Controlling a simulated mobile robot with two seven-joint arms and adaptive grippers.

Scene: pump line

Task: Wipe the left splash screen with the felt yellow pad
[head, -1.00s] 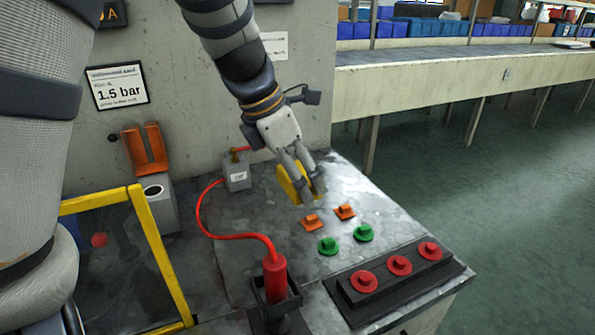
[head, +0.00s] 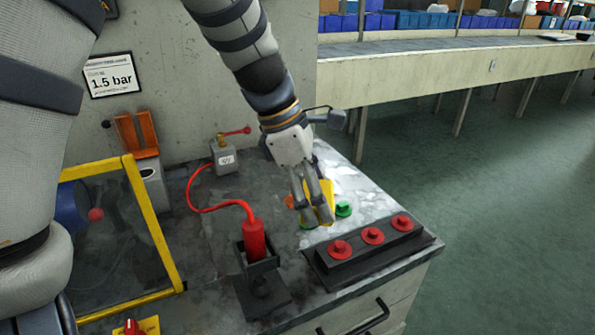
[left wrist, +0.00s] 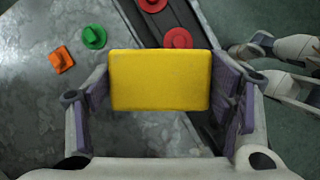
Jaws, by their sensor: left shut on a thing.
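My left gripper (head: 322,218) is shut on the felt yellow pad (head: 327,192), above the metal bench top. In the left wrist view, the pad (left wrist: 160,80) is a flat yellow block between the two fingers. A splash screen (head: 115,225), a clear panel in a yellow frame, stands at the left of the bench in the head view, well apart from the pad. My left arm partly covers it. Jointed pale parts at the right edge of the left wrist view look like my right gripper (left wrist: 285,65); its opening is unclear.
Red knobs (head: 373,236) on a dark block stand at the bench's front right. Green (head: 343,209) and orange knobs lie near the pad. A red cylinder (head: 254,240) with a red hose stands in a dark holder between screen and gripper. A grey valve box (head: 224,158) is behind.

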